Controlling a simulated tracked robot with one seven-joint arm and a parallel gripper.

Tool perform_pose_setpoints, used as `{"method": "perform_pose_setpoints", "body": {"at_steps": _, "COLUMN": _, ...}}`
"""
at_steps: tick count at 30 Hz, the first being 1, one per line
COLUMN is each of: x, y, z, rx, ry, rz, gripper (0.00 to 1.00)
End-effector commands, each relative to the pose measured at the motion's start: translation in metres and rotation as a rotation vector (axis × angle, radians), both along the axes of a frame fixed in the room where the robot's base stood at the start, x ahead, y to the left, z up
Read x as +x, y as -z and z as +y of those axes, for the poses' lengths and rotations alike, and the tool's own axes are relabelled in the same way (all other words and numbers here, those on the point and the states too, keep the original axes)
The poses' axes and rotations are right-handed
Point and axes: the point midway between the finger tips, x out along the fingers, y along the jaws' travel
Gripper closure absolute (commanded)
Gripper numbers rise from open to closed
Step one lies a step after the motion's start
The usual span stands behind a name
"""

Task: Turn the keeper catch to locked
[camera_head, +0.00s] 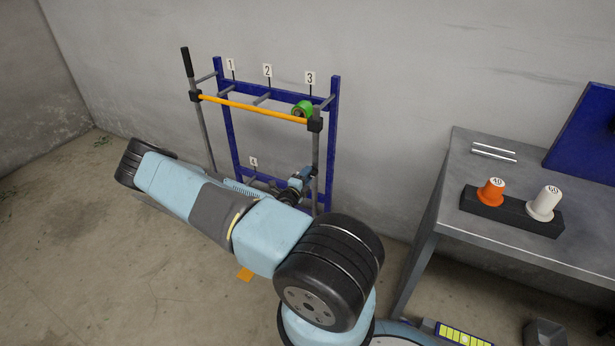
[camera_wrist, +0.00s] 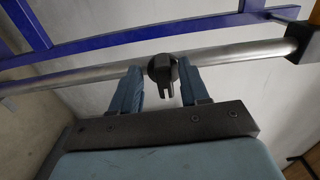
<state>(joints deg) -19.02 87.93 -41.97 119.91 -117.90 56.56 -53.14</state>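A black catch (camera_wrist: 163,70) with a short lever pointing down in the picture sits on a grey tube in the wrist view. My gripper (camera_wrist: 158,80) has its two blue fingers apart, one on each side of the catch. The left finger stands clear of it with a gap. The right finger is very close to it, and I cannot tell whether they touch. In the head view my gripper (camera_head: 296,188) is low by the rack's right grey post, and the catch is hidden there. The orange keeper bar (camera_head: 252,107) lies across the rack's front between black end blocks.
The blue rack (camera_head: 335,120) stands against the wall with numbered pegs. A green spool (camera_head: 303,108) is at peg 3. A grey table (camera_head: 455,215) at right holds an orange spool (camera_head: 490,191) and a white spool (camera_head: 543,203). An orange piece (camera_head: 245,274) lies on the floor.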

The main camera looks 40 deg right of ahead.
Motion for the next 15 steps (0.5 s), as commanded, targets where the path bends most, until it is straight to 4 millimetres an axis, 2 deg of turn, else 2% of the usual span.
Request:
{"method": "perform_pose_setpoints", "body": {"at_steps": 8, "x": -0.002, "y": -0.001, "z": 0.001, "rx": -0.002, "ry": 0.002, "rz": -0.002, "gripper": 0.55}}
{"method": "perform_pose_setpoints", "body": {"at_steps": 11, "x": -0.004, "y": -0.001, "z": 0.009, "rx": -0.001, "ry": 0.001, "rz": -0.002, "gripper": 0.55}}
{"method": "perform_pose_setpoints", "body": {"at_steps": 15, "x": -0.012, "y": -0.001, "z": 0.03, "rx": -0.002, "ry": 0.001, "rz": -0.001, "gripper": 0.55}}
